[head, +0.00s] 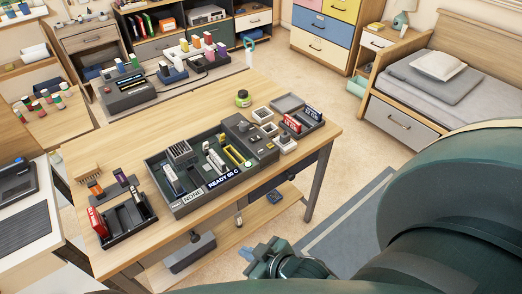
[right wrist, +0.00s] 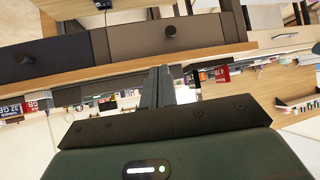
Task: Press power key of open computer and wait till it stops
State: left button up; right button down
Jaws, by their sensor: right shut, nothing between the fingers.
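The open computer is a dark, lidless case (head: 178,207) on the wooden table (head: 110,160). Boards, a yellow-edged part and a finned block show inside it. Its front labels read "NONE" and what looks like "READY 56 C". A grey unit with small dark keys (head: 250,140) fills its right end; I cannot tell which is the power key. My right gripper (head: 254,254) is low in front of the table, apart from the computer. In the right wrist view its fingers (right wrist: 160,75) are together and empty. My left gripper is not in view.
A black tray of parts (head: 130,222) stands left of the computer, and a grey tray with red and blue parts (head: 300,115) right of it. A green round jar (head: 243,98) sits behind. My right arm covers the lower right.

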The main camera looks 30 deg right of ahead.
jog(key=w+d+n, duration=0.2)
jog(key=w+n, duration=0.1)
jog(key=w, duration=0.5)
notch_tip(320, 180, up, 14)
jog(key=n+g+h, duration=0.1)
jog(key=n, duration=0.5)
send_over(264, 152)
pick_arm(q)
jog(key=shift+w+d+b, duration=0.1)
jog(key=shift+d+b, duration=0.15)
jog(key=shift+b, duration=0.15)
pick_arm(e)
jog(key=shift+r, duration=0.2)
